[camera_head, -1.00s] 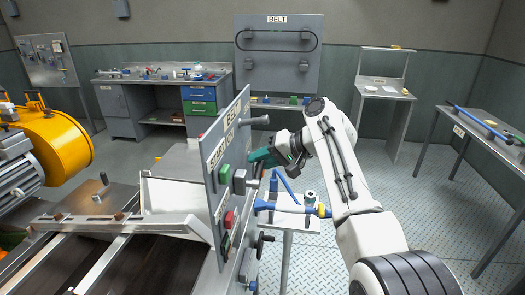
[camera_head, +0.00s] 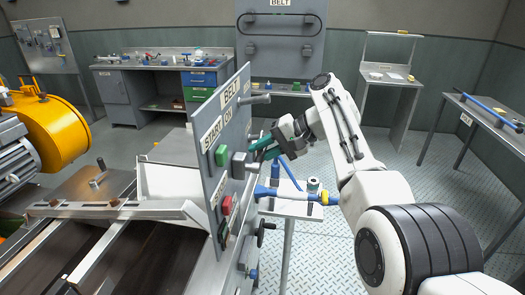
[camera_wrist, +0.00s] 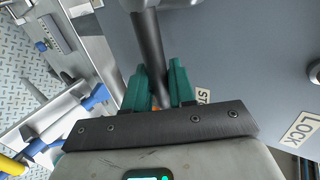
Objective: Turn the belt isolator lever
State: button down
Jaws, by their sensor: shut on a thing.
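The grey BELT control panel (camera_head: 228,128) stands upright at the centre of the head view, seen nearly edge-on. A short grey lever (camera_head: 253,165) sticks out from a grey box (camera_head: 239,165) on its face. My gripper (camera_head: 262,149) is beside it, with green fingers pointing at the panel. In the wrist view the green fingers (camera_wrist: 158,88) are shut on the dark grey lever rod (camera_wrist: 148,50), which runs between them. The fingers partly hide where the rod is gripped.
A green button (camera_head: 221,156) and a red button (camera_head: 226,205) are close by on the panel. A grey handle (camera_head: 256,99) juts out above my gripper. A small table (camera_head: 287,211) with blue tools stands just right. Open floor lies further right.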

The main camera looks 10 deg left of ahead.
jog(key=c, duration=1.1)
grip_release()
jog(key=b+v, duration=0.1)
jog(key=v, duration=0.9)
jog(key=shift+d+r, duration=0.15)
jog(key=shift+d, duration=0.2)
